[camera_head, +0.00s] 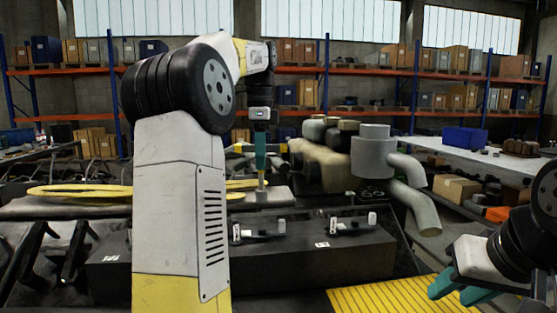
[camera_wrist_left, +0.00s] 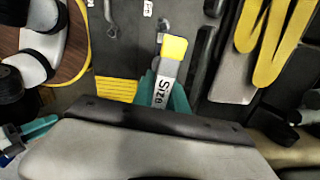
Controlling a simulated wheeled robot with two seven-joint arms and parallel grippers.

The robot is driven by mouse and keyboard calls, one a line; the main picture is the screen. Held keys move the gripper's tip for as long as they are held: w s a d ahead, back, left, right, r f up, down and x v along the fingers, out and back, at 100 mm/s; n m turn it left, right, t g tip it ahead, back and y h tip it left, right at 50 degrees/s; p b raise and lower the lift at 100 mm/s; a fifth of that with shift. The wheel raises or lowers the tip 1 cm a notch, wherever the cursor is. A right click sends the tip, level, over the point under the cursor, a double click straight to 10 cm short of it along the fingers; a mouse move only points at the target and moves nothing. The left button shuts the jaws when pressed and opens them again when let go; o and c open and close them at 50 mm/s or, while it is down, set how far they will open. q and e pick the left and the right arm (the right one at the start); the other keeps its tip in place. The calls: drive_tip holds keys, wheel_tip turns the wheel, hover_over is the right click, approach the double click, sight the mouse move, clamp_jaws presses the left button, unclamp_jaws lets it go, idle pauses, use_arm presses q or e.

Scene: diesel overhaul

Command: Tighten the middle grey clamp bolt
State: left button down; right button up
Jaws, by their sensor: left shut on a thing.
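My left gripper (camera_head: 260,152) is above the engine area, with teal fingers pointing down. Grey clamp-like fittings, one left (camera_head: 262,231) and one right (camera_head: 352,223), sit on a dark block. I cannot tell which bolt is the middle one. My right gripper (camera_head: 458,289) is low at the right, its teal fingers apart and empty.
A yellow ribbed mat (camera_head: 385,300) lies in front of the dark block (camera_head: 330,262). Grey pipes and a cylinder (camera_head: 374,150) stand right of the left gripper. Flat yellow parts (camera_head: 80,191) lie at the left. A white table (camera_head: 480,158) is at the far right.

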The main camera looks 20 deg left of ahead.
use_arm(q)
drive_tip(key=s+d, duration=0.3)
drive_tip(key=s, duration=0.3)
drive_tip(key=shift+s, duration=0.15)
